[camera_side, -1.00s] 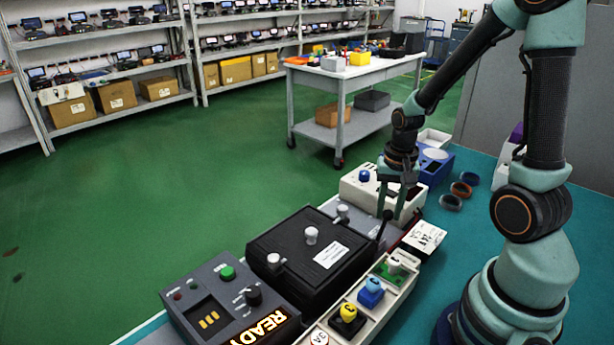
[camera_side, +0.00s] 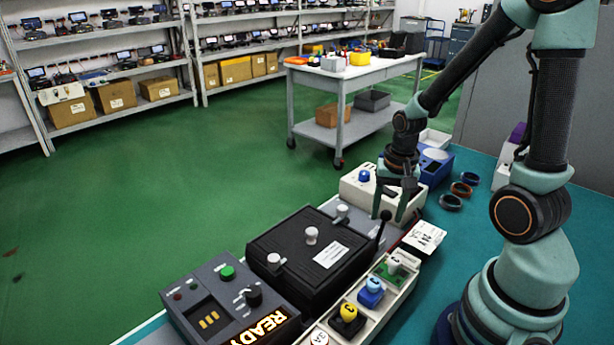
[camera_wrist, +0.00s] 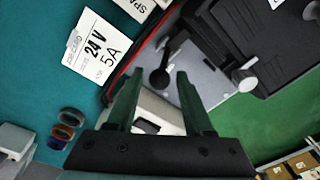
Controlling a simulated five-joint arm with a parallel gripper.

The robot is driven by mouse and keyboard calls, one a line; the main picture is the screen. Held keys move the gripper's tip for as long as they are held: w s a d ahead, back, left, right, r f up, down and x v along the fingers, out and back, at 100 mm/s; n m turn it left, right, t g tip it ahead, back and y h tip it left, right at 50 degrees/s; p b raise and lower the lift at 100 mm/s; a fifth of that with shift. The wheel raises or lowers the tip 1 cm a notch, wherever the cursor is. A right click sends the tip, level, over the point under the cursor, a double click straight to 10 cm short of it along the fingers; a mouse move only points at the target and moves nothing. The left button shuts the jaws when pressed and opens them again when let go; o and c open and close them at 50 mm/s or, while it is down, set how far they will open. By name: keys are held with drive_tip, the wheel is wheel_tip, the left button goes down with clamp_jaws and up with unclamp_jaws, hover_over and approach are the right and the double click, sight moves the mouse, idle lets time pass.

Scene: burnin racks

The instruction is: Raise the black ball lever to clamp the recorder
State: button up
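The black ball lever (camera_side: 385,215) stands up at a tilt beside the right end of the black box. In the wrist view its round ball (camera_wrist: 160,78) and thin shaft show between and just beyond my fingertips. My gripper (camera_side: 388,217) is open, pointing down, with its fingers around the ball's position in the side view. The wrist view shows a clear gap between the fingers (camera_wrist: 154,85), with nothing held. Contact with the lever cannot be told. A grey plate (camera_wrist: 203,75) lies by the lever. I cannot tell which part is the recorder.
A black box (camera_side: 290,262) with white knobs stands left of the lever. A tray (camera_side: 334,324) with colored knobs is in front. A white box (camera_side: 352,188) with a blue knob stands behind. A white 24 V card (camera_side: 424,238) lies to the right. A READY panel (camera_side: 225,300) is front left.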

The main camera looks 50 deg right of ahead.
sight(389, 218)
drive_tip(key=shift+r, duration=0.1)
drive_tip(key=shift+r, duration=0.5)
wheel_tip(389, 218, up, 11)
drive_tip(key=shift+s+a, duration=0.2)
drive_tip(key=shift+s, duration=0.25)
drive_tip(key=f+n, duration=0.4)
drive_tip(key=n, duration=0.2)
drive_tip(key=w+f+n+g, duration=0.1)
drive_tip(key=f+n, duration=0.3)
drive_tip(key=n, duration=0.2)
drive_tip(key=d+f+n+g, duration=0.1)
drive_tip(key=f+n, duration=0.3)
drive_tip(key=n, duration=0.1)
drive_tip(key=shift+w+n+y, duration=0.15)
drive_tip(key=shift+n+y, duration=0.25)
clamp_jaws()
